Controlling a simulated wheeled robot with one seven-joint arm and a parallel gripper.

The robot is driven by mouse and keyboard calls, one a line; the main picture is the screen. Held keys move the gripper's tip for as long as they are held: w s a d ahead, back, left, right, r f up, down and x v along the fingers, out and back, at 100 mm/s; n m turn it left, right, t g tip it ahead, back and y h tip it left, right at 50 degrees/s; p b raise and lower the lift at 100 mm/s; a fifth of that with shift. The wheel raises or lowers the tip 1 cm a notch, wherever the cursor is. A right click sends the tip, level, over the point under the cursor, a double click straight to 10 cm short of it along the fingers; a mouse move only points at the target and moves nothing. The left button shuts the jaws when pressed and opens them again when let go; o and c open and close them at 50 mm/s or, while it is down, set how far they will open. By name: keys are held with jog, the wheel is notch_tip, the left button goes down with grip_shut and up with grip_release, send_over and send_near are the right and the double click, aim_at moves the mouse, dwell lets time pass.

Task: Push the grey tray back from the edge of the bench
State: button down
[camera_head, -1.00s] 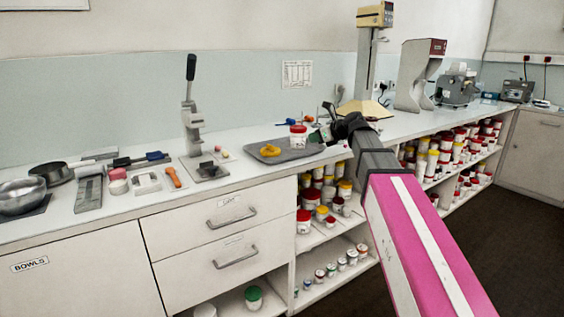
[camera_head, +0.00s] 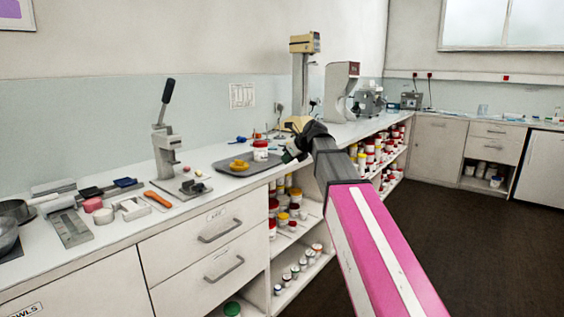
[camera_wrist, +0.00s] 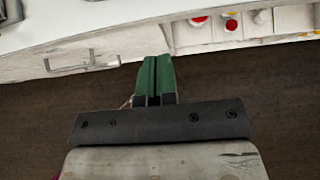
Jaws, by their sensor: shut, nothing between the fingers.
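The grey tray (camera_head: 256,167) lies on the white bench in the head view, close to the bench's front edge. A yellow heap (camera_head: 238,165) and a white jar with a red lid (camera_head: 260,150) are on it. My gripper (camera_head: 290,154) is at the tray's right end in the head view; whether it touches the tray I cannot tell. The arm hides part of that end. In the wrist view my gripper's green fingers (camera_wrist: 155,62) are shut with nothing between them, and they point toward the bench front. I cannot make out the tray there.
A lever press (camera_head: 168,140) stands left of the tray, with an orange-handled tool (camera_head: 158,199) near it. A tall beige-topped machine (camera_head: 301,80) stands behind my gripper. Open shelves of jars (camera_head: 283,205) are below the bench. The dark floor (camera_head: 440,225) is clear on the right.

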aim_at(251, 163)
jog(key=x, duration=0.8)
jog(key=shift+a, duration=0.1)
jog(key=shift+w+a, duration=0.85)
jog(key=shift+a, duration=0.1)
jog(key=shift+w+a, duration=0.4)
jog(key=shift+a, duration=0.25)
jog(key=w+a, duration=0.2)
jog(key=a, duration=0.1)
jog(key=w+a, duration=0.5)
jog(key=a, duration=0.1)
jog(key=shift+w+a, duration=0.35)
jog(key=shift+a, duration=0.05)
jog(key=shift+s+d, duration=0.1)
